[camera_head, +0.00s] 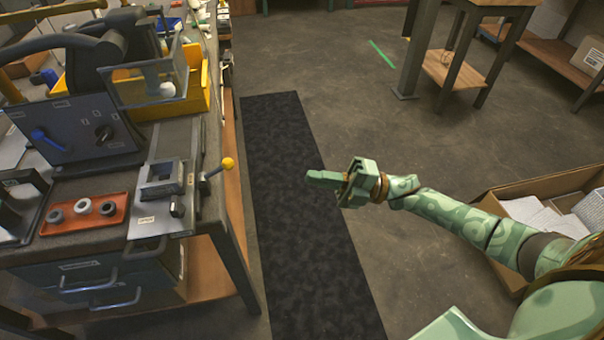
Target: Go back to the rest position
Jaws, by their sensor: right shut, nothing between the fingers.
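My right gripper (325,179) is shut and empty. It hangs in the air over the dark floor mat (290,140), pointing left toward the workbench, well apart from it. My right arm comes in from the lower right, green with patterned links. My left gripper is not in view. A grey fixture (160,190) with a yellow-knobbed lever stands at the bench's right edge.
A dark panel with a blue handle (75,130) and a yellow bin (195,95) stand further back on the bench. A cardboard box with papers (550,185) lies at right, close behind my right arm. A wooden table (445,65) stands at the back. The floor between is clear.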

